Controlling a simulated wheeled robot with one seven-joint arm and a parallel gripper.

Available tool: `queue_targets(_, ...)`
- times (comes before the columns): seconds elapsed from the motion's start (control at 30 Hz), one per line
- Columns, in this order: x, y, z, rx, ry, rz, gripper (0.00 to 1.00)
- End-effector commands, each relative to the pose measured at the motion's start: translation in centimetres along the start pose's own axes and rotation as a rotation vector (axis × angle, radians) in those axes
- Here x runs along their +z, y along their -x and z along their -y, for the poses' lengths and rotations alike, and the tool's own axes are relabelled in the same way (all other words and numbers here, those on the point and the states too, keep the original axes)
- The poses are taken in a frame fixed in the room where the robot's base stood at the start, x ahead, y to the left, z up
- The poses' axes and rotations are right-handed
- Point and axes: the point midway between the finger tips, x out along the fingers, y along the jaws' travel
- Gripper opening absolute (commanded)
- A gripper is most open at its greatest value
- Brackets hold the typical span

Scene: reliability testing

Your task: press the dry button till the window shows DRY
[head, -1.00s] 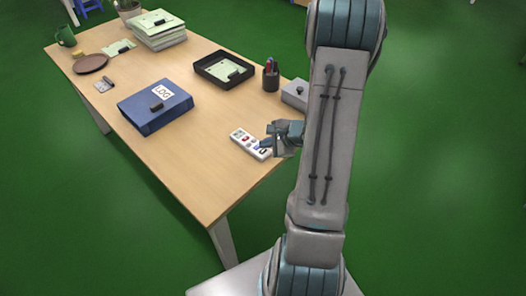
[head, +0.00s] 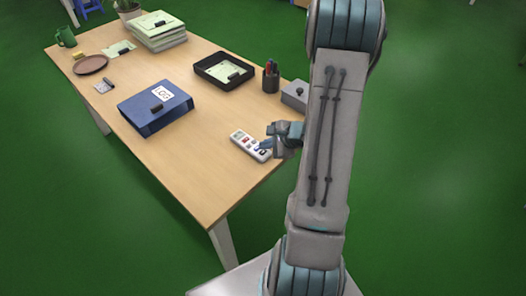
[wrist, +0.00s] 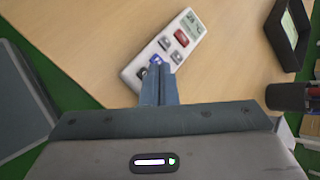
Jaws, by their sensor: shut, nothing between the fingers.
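The white remote (head: 250,144) lies on the table near its right edge. In the wrist view the remote (wrist: 196,40) has a grey window (wrist: 192,22) at its far end, with dark marks too small to read surely. Below the window are a red button (wrist: 181,36), grey buttons and a blue button (wrist: 155,59). I cannot read which button is marked dry. My gripper (wrist: 158,68) is shut and empty, its tips over the near end of the remote at the blue button. Whether they touch it I cannot tell. My gripper also shows in the head view (head: 266,146).
A blue binder (head: 150,118) lies left of the remote. The table (head: 195,175) is bare in front of the binder.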

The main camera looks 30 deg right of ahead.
Motion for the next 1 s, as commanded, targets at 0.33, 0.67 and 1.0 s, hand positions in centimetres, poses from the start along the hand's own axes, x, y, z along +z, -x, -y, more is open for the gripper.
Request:
queue_targets(0.33, 0.00, 0.00, 0.00, 0.000, 0.000, 0.000, 0.00)
queue_targets(0.67, 0.00, -0.01, -0.01, 0.000, 0.000, 0.000, 0.00)
queue_targets(1.0, -0.42, -0.60, -0.41, -0.001, 0.001, 0.000, 0.00)
